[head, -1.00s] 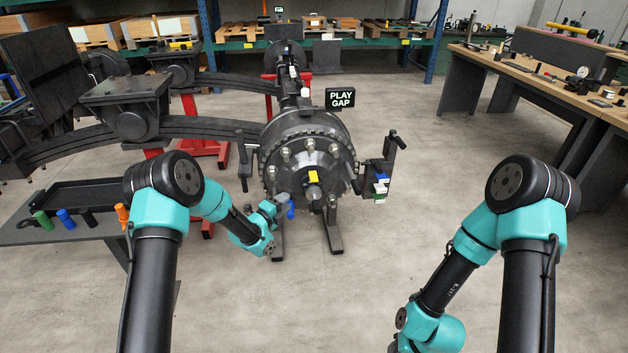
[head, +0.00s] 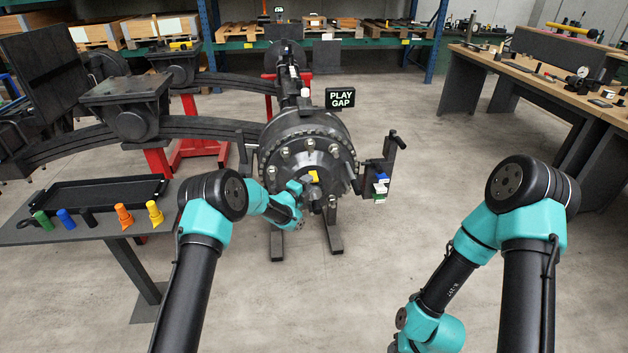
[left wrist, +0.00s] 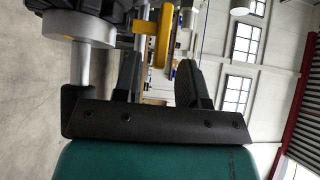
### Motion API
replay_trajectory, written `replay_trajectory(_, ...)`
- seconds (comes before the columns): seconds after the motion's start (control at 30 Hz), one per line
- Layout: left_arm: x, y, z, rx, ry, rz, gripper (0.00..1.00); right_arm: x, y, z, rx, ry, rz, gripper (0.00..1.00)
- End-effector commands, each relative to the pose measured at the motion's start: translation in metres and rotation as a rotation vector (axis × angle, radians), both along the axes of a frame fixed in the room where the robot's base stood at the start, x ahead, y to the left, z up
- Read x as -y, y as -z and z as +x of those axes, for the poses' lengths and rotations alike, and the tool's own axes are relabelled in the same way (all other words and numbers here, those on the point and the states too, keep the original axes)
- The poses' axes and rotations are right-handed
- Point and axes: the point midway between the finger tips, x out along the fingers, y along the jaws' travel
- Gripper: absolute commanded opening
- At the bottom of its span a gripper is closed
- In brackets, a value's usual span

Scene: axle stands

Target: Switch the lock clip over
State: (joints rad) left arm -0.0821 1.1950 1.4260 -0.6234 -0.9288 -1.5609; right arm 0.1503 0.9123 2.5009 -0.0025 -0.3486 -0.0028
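The lock clip appears to be the small yellow piece (head: 313,176) on the front of the dark wheel hub (head: 285,165), just above its central spindle. In the left wrist view the yellow clip (left wrist: 164,38) shows in line with the gap between my fingers, near their tips. My left gripper (head: 305,190) is at the lower left of the hub's centre, close to the clip. In the left wrist view my left gripper (left wrist: 158,72) is open and its fingers stand apart; I cannot tell whether either touches the clip. My right arm is at the lower right; its gripper is out of view.
A "PLAY GAP" display (head: 340,98) stands above the hub. A bracket with blue and green blocks (head: 381,186) is at the hub's right. A side table (head: 80,228) at left carries a tray and several coloured pieces. The floor between my arms is clear.

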Motion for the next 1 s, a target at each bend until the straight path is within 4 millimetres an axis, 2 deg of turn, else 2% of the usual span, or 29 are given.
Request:
replay_trajectory(0.3, 0.02, 0.0, 0.027, 0.001, 0.0, 0.0, 0.38, 0.0, 0.0, 0.0, 0.0, 0.0, 0.0, 0.43)
replay_trajectory(0.7, 0.023, 0.0, 0.032, 0.0, 0.0, 0.0, 0.38, 0.0, 0.0, 0.0, 0.0, 0.0, 0.0, 0.43)
replay_trajectory(1.0, 0.023, 0.0, 0.032, 0.0, 0.0, 0.0, 0.11, 0.0, 0.0, 0.0, 0.0, 0.0, 0.0, 0.43)
